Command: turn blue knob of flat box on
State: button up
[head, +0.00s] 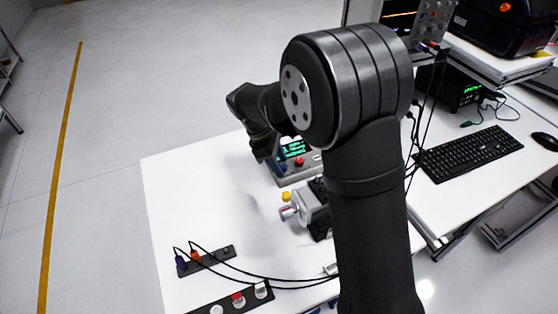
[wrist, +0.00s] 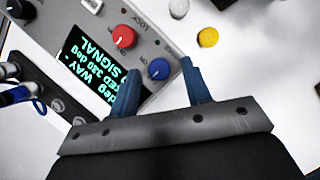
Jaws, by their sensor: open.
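The flat box (wrist: 150,38) is grey, with a dark screen (wrist: 90,62) of green text, a red knob (wrist: 123,37) and a blue knob (wrist: 158,69). The blue knob has a white mark and sits near the box's edge. My gripper (wrist: 160,70) is open, its two blue fingers on either side of the blue knob with a gap; contact cannot be told. In the head view the flat box (head: 303,173) stands on the white table, and my arm hides part of it. The blue knob (head: 281,168) shows there below the screen.
A yellow button (wrist: 208,37) and a pale round piece (wrist: 178,8) lie beside the box. A motor-like unit (head: 310,210) stands in front of it. A dark strip with plugs (head: 205,260) and cables lies nearer. The table's left part is clear.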

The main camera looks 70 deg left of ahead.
grip_shut()
jog(key=shift+m, duration=0.4)
jog(key=m, duration=0.2)
jog(key=m+g+h, duration=0.1)
jog(key=m, duration=0.2)
jog(key=shift+w+a+m+g+h, duration=0.2)
jog(key=shift+w+m+g+h, duration=0.1)
jog(key=shift+g+h, duration=0.1)
jog(key=m+g, duration=0.1)
jog(key=m, duration=0.1)
jog(key=m+g, duration=0.1)
jog(key=m, duration=0.2)
jog(key=shift+w, duration=0.2)
jog(key=shift+m, duration=0.3)
grip_release()
